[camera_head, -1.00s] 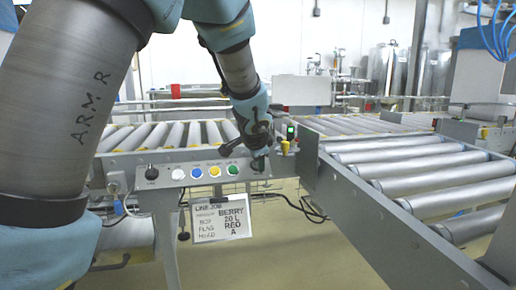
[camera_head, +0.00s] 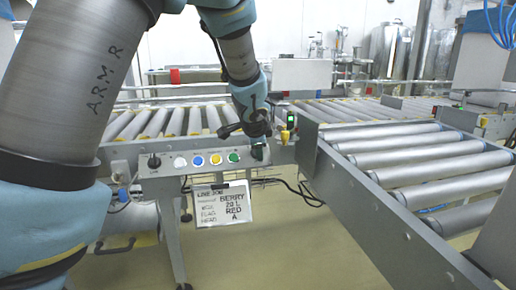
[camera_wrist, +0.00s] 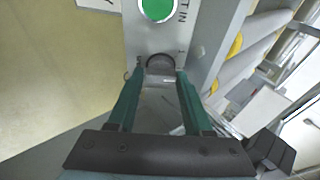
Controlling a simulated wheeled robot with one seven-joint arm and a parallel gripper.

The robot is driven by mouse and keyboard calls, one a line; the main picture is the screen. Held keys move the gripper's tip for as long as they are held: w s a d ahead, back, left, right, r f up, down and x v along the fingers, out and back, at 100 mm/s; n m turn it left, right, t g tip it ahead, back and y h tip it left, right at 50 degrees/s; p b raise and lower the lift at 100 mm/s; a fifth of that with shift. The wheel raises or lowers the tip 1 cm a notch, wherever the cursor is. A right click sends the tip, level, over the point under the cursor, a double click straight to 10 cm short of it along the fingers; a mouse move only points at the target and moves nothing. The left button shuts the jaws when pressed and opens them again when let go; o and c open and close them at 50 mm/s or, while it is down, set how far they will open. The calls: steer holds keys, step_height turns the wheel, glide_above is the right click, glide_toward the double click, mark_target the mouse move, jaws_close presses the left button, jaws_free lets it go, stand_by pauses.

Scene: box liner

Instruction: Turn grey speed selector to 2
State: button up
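In the head view my gripper (camera_head: 258,151) is at the right end of the control panel (camera_head: 215,172) and hides most of the selector. Small marks sit beside the knob, too small to read surely.
A black knob (camera_head: 154,161) and white, blue, yellow and green (camera_head: 233,157) buttons line the panel. Roller conveyors (camera_head: 400,155) stand behind and right. A small green-lit device (camera_head: 290,122) stands close right of my gripper.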

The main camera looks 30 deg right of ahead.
steer(key=shift+o, duration=0.5)
steer(key=p+v, duration=0.1)
steer(key=v, duration=0.9)
steer(key=shift+s+a+r, duration=0.2)
steer(key=shift+s+r, duration=0.05)
steer(key=shift+r, duration=0.05)
steer(key=w+a+f+n+g+y, duration=0.15)
steer(key=a+f+n, duration=0.3)
steer(key=a, duration=0.55)
steer(key=w+a+f+n+y, duration=0.25)
steer(key=a+n, duration=0.25)
steer(key=a, duration=0.5)
steer(key=s+a+f+n+g, duration=0.25)
steer(key=s+a+n, duration=0.3)
steer(key=a, duration=0.35)
steer(key=s+a+f+n+g, duration=0.2)
steer(key=s+a+f+n, duration=0.3)
steer(key=a, duration=0.4)
step_height(320, 180, up, 37)
steer(key=w+p, duration=0.1)
steer(key=p, duration=3.4)
steer(key=shift+d+f+n+p, duration=0.15)
steer(key=shift+d+n+p, duration=0.15)
steer(key=shift+d, duration=0.05)
